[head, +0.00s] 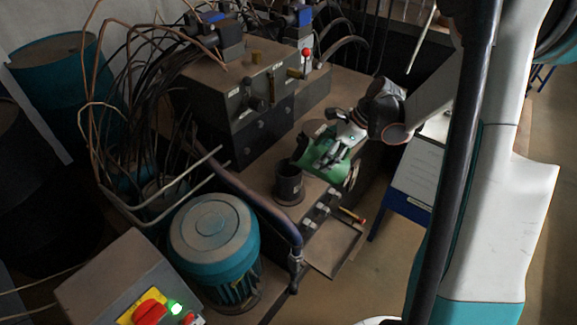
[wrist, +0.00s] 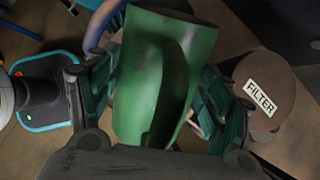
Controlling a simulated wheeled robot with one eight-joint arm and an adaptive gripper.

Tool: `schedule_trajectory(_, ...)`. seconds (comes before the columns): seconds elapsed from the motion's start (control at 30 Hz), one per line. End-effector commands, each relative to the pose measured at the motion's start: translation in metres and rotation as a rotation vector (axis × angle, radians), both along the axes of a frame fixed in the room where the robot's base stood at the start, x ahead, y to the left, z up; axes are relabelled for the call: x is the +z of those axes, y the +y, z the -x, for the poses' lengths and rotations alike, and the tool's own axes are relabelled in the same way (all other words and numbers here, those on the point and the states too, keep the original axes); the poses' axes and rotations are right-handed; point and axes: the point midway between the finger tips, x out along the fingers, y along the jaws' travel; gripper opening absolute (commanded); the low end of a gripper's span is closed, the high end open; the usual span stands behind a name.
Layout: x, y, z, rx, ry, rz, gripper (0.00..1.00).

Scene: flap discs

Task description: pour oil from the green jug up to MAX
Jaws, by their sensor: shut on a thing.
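My gripper (head: 345,145) is shut on the green jug (head: 318,158), which is tilted in the head view. The jug also fills the middle of the wrist view (wrist: 150,80), between my gripper's two fingers. A dark, cup-like filler neck (head: 289,184) stands on the machine's top, a little below and to the left of the jug in the head view. The jug's mouth and any oil stream cannot be made out. No MAX mark can be read in either view.
A teal motor (head: 213,240) stands in front, near a grey control box (head: 130,285) with a red knob. Hoses and valve blocks (head: 240,95) crowd the back left. A round lid labelled FILTER (wrist: 262,95) is right of the jug in the wrist view. Floor shows at right.

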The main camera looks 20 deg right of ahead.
Motion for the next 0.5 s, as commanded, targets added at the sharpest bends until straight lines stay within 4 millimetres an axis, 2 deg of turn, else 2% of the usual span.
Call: schedule_trajectory(0.5,0.0014,0.0038,-0.0019,0.000,0.029,0.066,0.30)
